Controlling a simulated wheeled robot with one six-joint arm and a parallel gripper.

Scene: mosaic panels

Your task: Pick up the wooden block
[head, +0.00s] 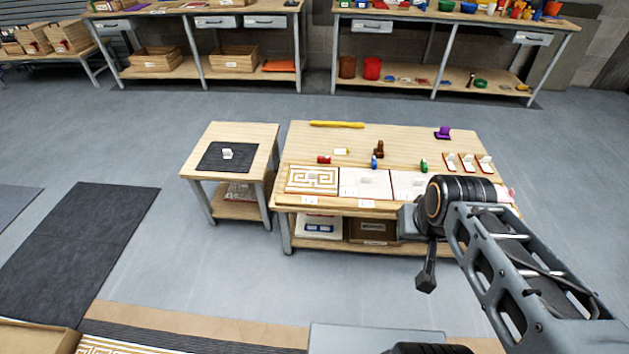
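I cannot surely tell which item is the wooden block. A small brown piece (379,149), perhaps of wood, stands near the middle of the larger wooden table (400,139). My gripper (426,282) hangs in front of that table's front edge in the head view, to the right of and nearer than the brown piece, and apart from it. Only a dark narrow part of the gripper shows, so its opening is not clear. I see nothing held in it. My arm hides the table's front right corner.
Red (324,160), blue (374,162), green (424,165) and purple (443,133) pieces share the table with white panels (365,183) and a yellow bar (337,124). A small side table (252,135) stands left, with a white piece (227,153) on a dark mat. Open floor lies left.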

